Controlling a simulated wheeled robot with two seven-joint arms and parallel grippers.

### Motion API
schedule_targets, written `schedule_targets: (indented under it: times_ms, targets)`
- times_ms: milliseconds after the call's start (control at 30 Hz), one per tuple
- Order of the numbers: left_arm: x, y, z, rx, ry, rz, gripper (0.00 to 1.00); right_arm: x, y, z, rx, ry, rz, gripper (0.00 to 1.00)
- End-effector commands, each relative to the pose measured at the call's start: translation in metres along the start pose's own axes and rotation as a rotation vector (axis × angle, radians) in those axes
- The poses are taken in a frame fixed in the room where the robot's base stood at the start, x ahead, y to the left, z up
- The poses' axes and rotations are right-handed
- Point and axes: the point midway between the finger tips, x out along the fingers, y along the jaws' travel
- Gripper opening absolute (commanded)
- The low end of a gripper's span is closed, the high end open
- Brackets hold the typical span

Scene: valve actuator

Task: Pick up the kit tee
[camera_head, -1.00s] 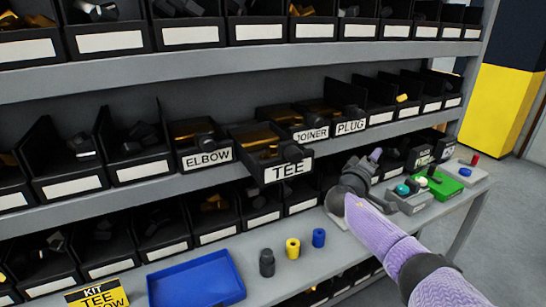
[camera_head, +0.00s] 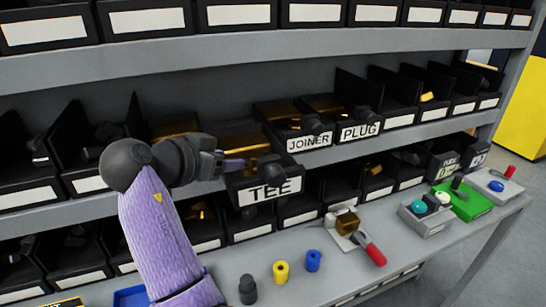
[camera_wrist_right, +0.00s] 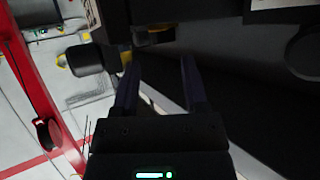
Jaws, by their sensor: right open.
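The bin labelled TEE (camera_head: 264,190) sticks out from the middle shelf in the head view. Brass pieces (camera_head: 240,140) lie in it, and a dark fitting (camera_head: 270,167) shows at its front. My right gripper (camera_head: 236,164) is at the left side of this bin's opening, beside the dark fitting. In the right wrist view its two fingers (camera_wrist_right: 160,70) are apart with nothing visible held between them. A dark rounded part (camera_wrist_right: 88,58) is left of the fingers there; I cannot tell which fitting it is. My left gripper is not in view.
Bins labelled JOINER (camera_head: 308,142) and PLUG (camera_head: 360,131) stand to the right. The shelf above (camera_head: 300,42) overhangs the bins. On the bench are a blue tray (camera_head: 130,297), mostly cut off, a yellow cylinder (camera_head: 281,272) and a brass valve with a red handle (camera_head: 350,230).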

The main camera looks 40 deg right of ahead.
Motion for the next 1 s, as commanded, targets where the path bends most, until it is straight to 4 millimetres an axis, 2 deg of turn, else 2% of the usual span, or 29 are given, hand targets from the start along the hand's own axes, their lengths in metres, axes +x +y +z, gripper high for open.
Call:
schedule_targets:
  times_ms: [33,200,400,500,667,767,933,1000]
  targets:
    - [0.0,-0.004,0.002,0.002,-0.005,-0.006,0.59,0.011,0.001,0.001,-0.001,-0.002,0.003,0.57]
    - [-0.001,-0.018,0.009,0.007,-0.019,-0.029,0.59,0.037,0.001,-0.002,-0.001,0.0,0.003,0.57]
    - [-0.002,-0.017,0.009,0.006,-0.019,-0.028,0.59,0.076,0.004,-0.006,-0.003,0.001,0.003,0.57]
    - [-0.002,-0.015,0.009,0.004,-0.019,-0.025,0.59,0.084,0.004,-0.006,-0.001,0.002,0.002,0.57]
    - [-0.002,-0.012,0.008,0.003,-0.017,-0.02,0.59,0.084,0.004,-0.006,-0.001,0.002,0.002,0.57]
    - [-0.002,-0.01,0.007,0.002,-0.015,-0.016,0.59,0.084,0.004,-0.006,-0.002,0.002,0.002,0.4]
    - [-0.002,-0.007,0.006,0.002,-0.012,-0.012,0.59,0.084,0.004,-0.006,-0.002,0.002,0.002,0.04]
    - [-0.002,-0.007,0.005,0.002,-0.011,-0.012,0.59,0.084,0.004,-0.006,-0.002,0.002,0.002,0.0]
